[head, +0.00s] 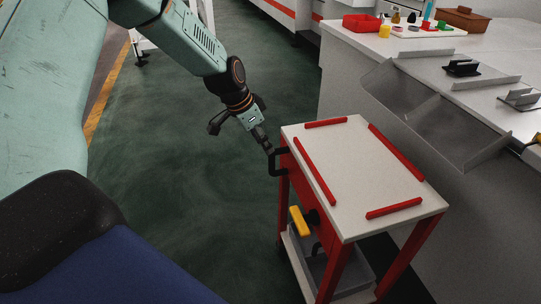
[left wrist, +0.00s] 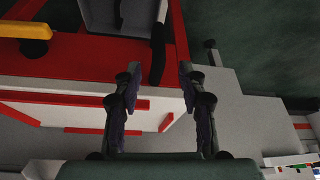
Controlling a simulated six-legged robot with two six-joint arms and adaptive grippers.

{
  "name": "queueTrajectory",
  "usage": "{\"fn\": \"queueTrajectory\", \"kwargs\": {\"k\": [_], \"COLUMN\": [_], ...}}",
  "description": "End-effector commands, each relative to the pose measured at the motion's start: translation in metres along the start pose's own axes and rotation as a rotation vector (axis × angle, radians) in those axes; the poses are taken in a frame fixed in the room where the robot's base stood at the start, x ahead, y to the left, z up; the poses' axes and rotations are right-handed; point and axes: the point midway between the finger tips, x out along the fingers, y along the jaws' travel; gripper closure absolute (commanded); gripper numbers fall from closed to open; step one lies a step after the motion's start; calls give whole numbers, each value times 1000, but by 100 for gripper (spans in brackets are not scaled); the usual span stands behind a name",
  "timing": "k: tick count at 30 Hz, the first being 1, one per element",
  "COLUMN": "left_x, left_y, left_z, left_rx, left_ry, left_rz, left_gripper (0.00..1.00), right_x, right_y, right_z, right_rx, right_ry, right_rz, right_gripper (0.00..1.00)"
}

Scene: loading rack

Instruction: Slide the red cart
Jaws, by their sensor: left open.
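The red cart (head: 365,150) has a pale top edged with red strips, red legs and a lower shelf. It stands right of centre in the head view, and its red frame (left wrist: 75,55) also shows in the left wrist view. A black handle (head: 273,164) sticks out from its left side. My left gripper (head: 264,141) is open at the upper end of this handle. In the left wrist view the handle (left wrist: 158,50) lies just ahead of and between the parted fingertips (left wrist: 160,73). Whether they touch it I cannot tell. My right gripper is not in view.
A yellow-handled item (head: 299,221) and a grey bin (head: 318,268) are low on the cart. A grey counter (head: 400,110) with a metal tray (head: 430,115) stands close on the right. Green floor (head: 190,180) is open to the left.

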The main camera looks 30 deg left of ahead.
Motion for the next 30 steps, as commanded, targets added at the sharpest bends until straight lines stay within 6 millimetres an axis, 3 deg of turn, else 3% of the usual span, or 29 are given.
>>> {"fn": "queueTrajectory", "kwargs": {"k": [15,30], "left_x": [68,77], "left_y": [2,0], "left_z": [2,1], "left_rx": [1,-1], "left_ry": [-3,-1], "left_rz": [0,0], "left_gripper": [59,61], "right_x": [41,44], "right_y": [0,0], "right_z": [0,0], "right_rx": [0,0], "right_ry": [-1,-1], "right_rz": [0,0], "right_gripper": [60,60]}}
